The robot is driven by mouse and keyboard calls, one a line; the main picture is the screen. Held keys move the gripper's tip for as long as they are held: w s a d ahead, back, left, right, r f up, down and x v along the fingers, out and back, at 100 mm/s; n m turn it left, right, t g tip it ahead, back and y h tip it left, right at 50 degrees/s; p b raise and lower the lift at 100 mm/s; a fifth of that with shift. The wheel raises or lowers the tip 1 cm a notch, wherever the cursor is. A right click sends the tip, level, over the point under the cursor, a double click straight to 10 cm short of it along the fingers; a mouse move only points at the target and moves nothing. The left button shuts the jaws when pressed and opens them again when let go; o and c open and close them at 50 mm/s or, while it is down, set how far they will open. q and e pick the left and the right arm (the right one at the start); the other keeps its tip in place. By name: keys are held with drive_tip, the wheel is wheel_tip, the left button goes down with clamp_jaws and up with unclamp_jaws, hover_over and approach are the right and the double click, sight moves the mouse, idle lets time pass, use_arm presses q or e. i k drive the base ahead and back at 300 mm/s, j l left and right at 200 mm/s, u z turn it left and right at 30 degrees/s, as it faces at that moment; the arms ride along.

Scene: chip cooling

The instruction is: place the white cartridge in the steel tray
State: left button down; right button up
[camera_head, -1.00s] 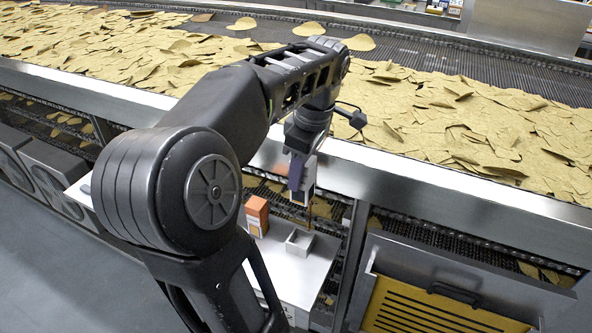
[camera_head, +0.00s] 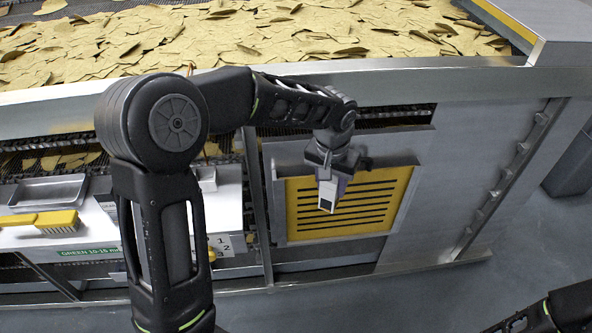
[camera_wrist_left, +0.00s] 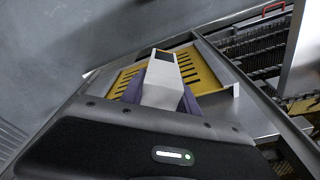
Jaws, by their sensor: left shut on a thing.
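My left gripper (camera_head: 332,180) is shut on the white cartridge (camera_wrist_left: 161,84), a white block with a dark patch at its far end. In the left wrist view its purple fingers show on both sides of the cartridge. In the head view the cartridge (camera_head: 327,195) is held in front of the yellow slotted panel, with nothing seen under it. The steel tray (camera_head: 48,190) is a shallow metal tray on the white shelf at the far left, well left of the gripper. My upper left arm stands between them in the picture. My right gripper is out of the frame.
A yellow brush (camera_head: 45,222) lies just in front of the tray on the white shelf (camera_head: 95,240). A small box (camera_head: 206,178) stands by my arm. The yellow slotted panel (camera_head: 350,203) is behind the gripper. The chip conveyor (camera_head: 250,40) runs along the back.

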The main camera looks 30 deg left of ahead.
sight(68, 194)
drive_tip(key=k+j+z, duration=0.1)
drive_tip(key=z, duration=0.15)
drive_tip(key=k+z, duration=0.25)
drive_tip(key=k+u, duration=0.1)
drive_tip(key=u, duration=0.3)
drive_tip(key=k+j+u, duration=0.1)
drive_tip(key=u, duration=0.3)
drive_tip(key=k+j+u, duration=0.1)
drive_tip(key=u, duration=0.3)
drive_tip(key=k+j+u, duration=0.1)
drive_tip(key=u, duration=0.3)
